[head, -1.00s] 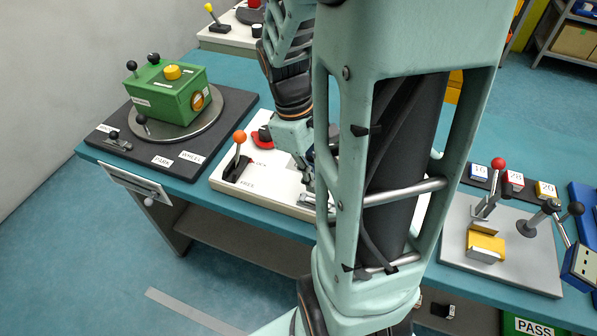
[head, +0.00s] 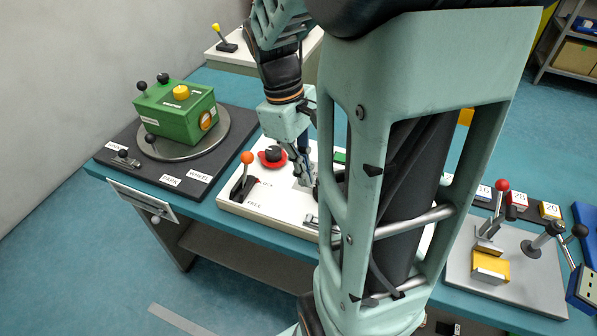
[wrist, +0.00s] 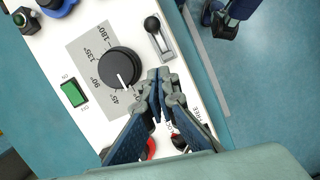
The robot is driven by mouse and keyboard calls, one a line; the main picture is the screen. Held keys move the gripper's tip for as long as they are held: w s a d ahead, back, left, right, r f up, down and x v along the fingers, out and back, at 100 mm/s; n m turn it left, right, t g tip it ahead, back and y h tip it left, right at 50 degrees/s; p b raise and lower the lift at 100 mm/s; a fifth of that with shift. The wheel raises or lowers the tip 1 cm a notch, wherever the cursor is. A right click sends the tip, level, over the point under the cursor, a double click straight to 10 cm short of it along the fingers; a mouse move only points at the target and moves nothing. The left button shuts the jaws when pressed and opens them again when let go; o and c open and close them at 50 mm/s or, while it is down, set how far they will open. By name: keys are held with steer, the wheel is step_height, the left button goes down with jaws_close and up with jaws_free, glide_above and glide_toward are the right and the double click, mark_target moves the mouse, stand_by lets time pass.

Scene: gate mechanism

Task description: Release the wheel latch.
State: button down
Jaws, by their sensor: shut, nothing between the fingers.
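An orange-ball lever (head: 247,158) stands in a black slotted base at the left end of a white panel (head: 240,207). LOCK and FREE labels lie beside it. No part is marked as the wheel latch. On a black board, a WHEEL label (head: 199,175) lies near a turntable (head: 216,140) bearing a green box (head: 176,112). A small black-knobbed slider (head: 123,156) sits at that board's left corner. My gripper (head: 306,180) is shut and empty over the panel, right of the orange lever. In the wrist view its fingertips (wrist: 158,72) are beside the black dial (wrist: 121,67); they partly cover the LOCK label.
A red-based black knob (head: 272,156) stands between the orange lever and my gripper. The wrist view shows a green switch (wrist: 74,94) and a black-knobbed slider (wrist: 157,36). A grey plate with a red-ball lever (head: 502,186) is at right. My arm hides the middle.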

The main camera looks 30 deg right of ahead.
steer(key=v, duration=0.4)
steer(key=shift+w, duration=0.1)
stand_by(0.4)
